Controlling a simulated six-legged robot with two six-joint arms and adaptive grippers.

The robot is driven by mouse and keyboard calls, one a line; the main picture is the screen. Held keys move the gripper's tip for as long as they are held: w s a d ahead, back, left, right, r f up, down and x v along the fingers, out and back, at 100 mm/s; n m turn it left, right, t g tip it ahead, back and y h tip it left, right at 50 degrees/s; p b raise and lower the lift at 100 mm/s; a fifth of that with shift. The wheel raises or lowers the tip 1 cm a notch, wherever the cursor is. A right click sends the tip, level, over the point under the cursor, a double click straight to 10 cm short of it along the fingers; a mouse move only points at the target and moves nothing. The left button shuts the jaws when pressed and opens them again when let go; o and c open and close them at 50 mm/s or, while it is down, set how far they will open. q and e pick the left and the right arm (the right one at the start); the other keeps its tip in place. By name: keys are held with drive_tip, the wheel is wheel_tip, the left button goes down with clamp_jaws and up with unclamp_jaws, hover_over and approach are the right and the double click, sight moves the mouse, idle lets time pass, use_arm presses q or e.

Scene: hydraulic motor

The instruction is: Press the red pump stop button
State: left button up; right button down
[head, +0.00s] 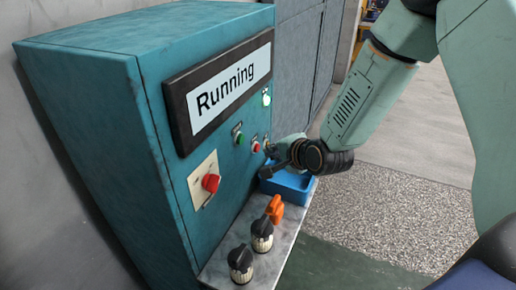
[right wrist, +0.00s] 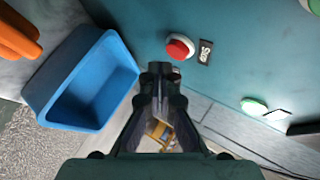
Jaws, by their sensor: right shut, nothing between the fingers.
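The red stop button (head: 255,147) is a small round button on the front of the teal cabinet (head: 100,110). In the right wrist view the red button (right wrist: 179,47) has a pale collar and a dark label reading "Stop" beside it. My right gripper (head: 272,153) is shut and empty, close to the panel just right of the button. In the right wrist view the closed fingertips (right wrist: 160,69) appear just below and left of the button; I cannot tell whether they touch the panel. My left gripper is not in view.
A green button (head: 239,137) sits left of the red one. A larger red knob (head: 210,183) is on a beige plate. The display (head: 228,87) reads "Running"; a green lamp (head: 266,97) glows. Below are a blue bin (head: 290,184), an orange object (head: 274,209) and two black-topped items (head: 262,235).

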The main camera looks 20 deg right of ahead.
drive_tip(key=shift+a+r, duration=0.1)
drive_tip(key=shift+a, duration=0.05)
drive_tip(key=shift+s, duration=0.15)
drive_tip(key=shift+d, duration=0.2)
drive_tip(key=shift+w+a+b, duration=0.35)
drive_tip(key=shift+a, duration=0.1)
drive_tip(key=shift+w, duration=0.1)
